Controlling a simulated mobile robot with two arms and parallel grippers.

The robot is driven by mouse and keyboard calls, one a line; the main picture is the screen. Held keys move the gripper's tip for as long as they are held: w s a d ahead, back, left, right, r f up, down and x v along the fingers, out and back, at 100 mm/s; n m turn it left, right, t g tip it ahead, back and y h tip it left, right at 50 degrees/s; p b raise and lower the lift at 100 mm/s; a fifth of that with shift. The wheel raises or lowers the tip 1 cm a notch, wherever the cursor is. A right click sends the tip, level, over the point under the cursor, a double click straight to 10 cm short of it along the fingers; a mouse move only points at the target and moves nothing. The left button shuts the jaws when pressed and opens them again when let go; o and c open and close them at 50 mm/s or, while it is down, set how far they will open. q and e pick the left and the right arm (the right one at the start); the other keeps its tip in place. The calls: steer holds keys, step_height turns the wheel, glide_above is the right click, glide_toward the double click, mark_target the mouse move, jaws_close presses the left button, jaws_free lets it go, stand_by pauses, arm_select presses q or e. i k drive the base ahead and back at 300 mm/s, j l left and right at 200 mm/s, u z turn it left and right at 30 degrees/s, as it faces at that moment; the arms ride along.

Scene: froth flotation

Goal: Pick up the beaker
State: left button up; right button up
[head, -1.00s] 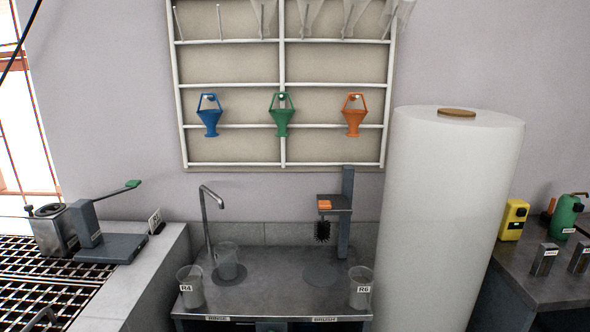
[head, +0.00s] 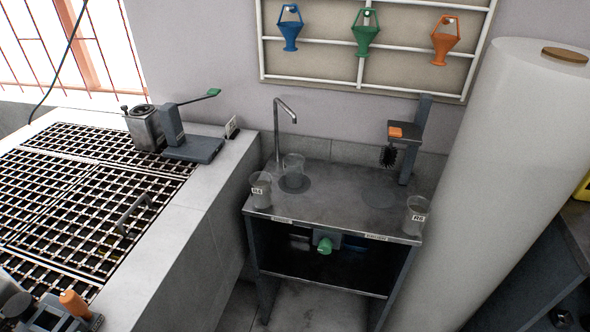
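Three clear beakers stand upright on the grey wash stand (head: 335,205) in the head view. One beaker, labelled R4 or similar (head: 261,190), is at the front left corner. A second beaker (head: 294,167) stands under the tap on a dark round spot, with no label that I can see. A third beaker, labelled R6 (head: 416,216), is at the front right corner. The task does not say which beaker is meant. Neither of my grippers shows in this view.
A tap (head: 278,125) rises behind the beakers, and a brush holder (head: 405,140) stands at the back right. A tall white roll (head: 490,170) is close on the right. A bench with dark grating (head: 95,195) is on the left. The stand's middle is clear.

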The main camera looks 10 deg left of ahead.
mark_target(293, 164)
steer(key=i+l, duration=0.1)
steer(key=l, duration=0.4)
steer(key=i+l+u, duration=0.1)
steer(key=l, duration=0.35)
steer(key=i+l, duration=0.1)
steer(key=l, duration=0.4)
